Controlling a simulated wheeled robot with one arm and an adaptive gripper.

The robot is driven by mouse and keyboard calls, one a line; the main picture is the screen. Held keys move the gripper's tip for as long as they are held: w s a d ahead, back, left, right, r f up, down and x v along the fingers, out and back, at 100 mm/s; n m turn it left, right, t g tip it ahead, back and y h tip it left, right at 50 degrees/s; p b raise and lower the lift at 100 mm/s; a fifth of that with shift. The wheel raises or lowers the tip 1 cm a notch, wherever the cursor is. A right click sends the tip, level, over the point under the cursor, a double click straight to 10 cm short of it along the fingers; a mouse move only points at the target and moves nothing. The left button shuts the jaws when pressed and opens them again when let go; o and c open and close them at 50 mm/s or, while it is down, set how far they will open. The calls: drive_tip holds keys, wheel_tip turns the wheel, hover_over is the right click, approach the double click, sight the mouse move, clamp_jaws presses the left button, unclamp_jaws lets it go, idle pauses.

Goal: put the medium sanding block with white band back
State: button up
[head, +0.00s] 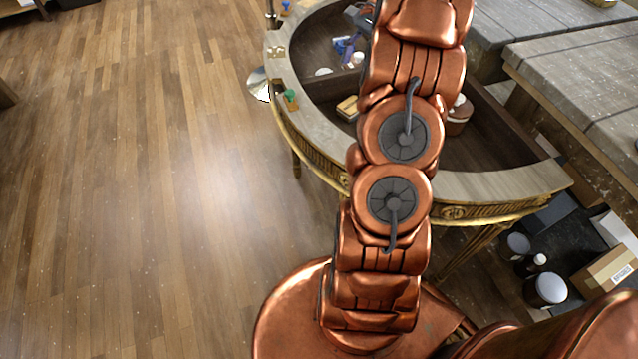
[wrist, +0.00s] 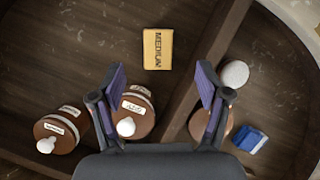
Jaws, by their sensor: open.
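A yellow block marked "MEDIUM" (wrist: 157,49) lies flat on the dark floor of the console's compartment, in the upper middle of the wrist view. I cannot clearly tell a white band on it. In the head view a small yellow block (head: 347,107) lies inside the console, just left of my arm. My gripper (wrist: 162,82) is open and empty, its two fingers spread apart. The block lies beyond the fingertips, roughly centred between them, and is not held. My gripper is hidden behind the arm in the head view.
Brown lidded jars (wrist: 58,130) with white knobs stand near the left finger. A divider (wrist: 205,62) runs diagonally right of the block; a white disc (wrist: 235,74) and a blue object (wrist: 250,139) lie beyond it. The console's pale rim (head: 487,185) curves around the compartments. A green-handled tool (head: 290,98) lies on the rim.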

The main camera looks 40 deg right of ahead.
drive_tip(key=s+a+r+n+g+h, duration=0.1)
drive_tip(key=s+a+r+n, duration=0.15)
drive_tip(key=a, duration=0.55)
drive_tip(key=s+a+r+n, duration=0.1)
drive_tip(key=s+a+n, duration=0.15)
drive_tip(key=a, duration=0.65)
drive_tip(key=s+a+r+n+g+h, duration=0.15)
drive_tip(key=a+n, duration=0.25)
drive_tip(key=a, duration=0.4)
drive_tip(key=s+a+f+n+h, duration=0.1)
drive_tip(key=s+a+n, duration=0.3)
drive_tip(key=s, duration=0.5)
drive_tip(key=s+a+f+n+h, duration=0.1)
drive_tip(key=s+a+f+n, duration=0.2)
drive_tip(key=s+a, duration=0.3)
drive_tip(key=s+f, duration=0.1)
drive_tip(key=s, duration=0.2)
drive_tip(key=shift+s+n+t, duration=0.15)
drive_tip(key=shift+n+t, duration=0.2)
drive_tip(key=shift+n, duration=0.05)
wheel_tip(320, 180, up, 12)
drive_tip(key=p, duration=1.1)
drive_tip(key=shift+w+f, duration=0.2)
drive_tip(key=shift+f, duration=0.05)
drive_tip(key=shift+f, duration=0.1)
